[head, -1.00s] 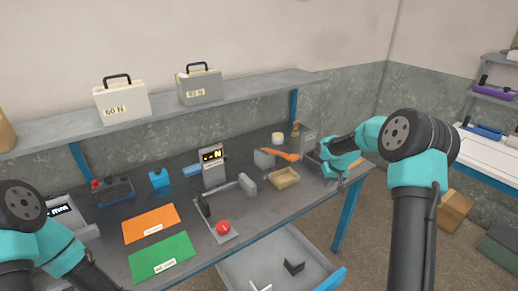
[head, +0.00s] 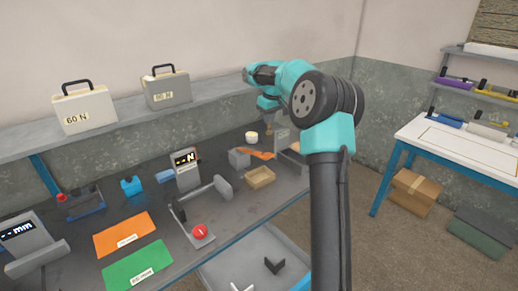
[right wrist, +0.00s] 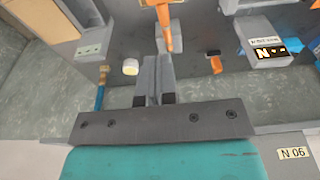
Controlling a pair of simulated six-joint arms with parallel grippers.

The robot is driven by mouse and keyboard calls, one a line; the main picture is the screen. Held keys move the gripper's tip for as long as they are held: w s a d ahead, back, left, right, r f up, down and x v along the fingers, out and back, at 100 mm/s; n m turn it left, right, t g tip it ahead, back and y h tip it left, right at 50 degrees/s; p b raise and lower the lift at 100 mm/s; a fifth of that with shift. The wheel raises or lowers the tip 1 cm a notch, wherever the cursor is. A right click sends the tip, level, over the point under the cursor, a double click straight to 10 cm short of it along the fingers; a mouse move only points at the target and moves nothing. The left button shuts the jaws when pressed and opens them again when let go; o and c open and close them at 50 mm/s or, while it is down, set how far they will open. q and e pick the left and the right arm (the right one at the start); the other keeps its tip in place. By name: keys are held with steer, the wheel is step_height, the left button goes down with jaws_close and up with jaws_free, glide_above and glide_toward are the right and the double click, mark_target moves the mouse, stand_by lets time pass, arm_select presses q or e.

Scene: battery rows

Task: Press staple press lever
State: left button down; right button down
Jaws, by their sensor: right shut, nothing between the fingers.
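The staple press shows in the head view as a grey body (head: 239,157) with an orange lever (head: 262,154) sticking out to its right, near the back of the bench. In the right wrist view the orange lever (right wrist: 166,22) is at the top centre, beyond the fingertips. My right gripper (head: 250,74) is raised above the bench, over and behind the press in the picture. Its two fingers (right wrist: 156,66) are closed together and empty in the right wrist view. They look apart from the lever, though the exact gap is unclear. My left gripper is outside the head view.
The shelf (head: 215,98) with two weight cases is close to my right gripper.

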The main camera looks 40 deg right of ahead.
glide_above(266, 155)
steer(key=f, duration=0.9)
steer(key=shift+w+d+f, duration=0.2)
steer(key=shift+w+f, duration=0.1)
steer(key=shift+f, duration=0.05)
steer(key=f, duration=0.1)
steer(key=s+f, duration=0.1)
steer(key=f, duration=0.1)
steer(key=shift+f, duration=0.55)
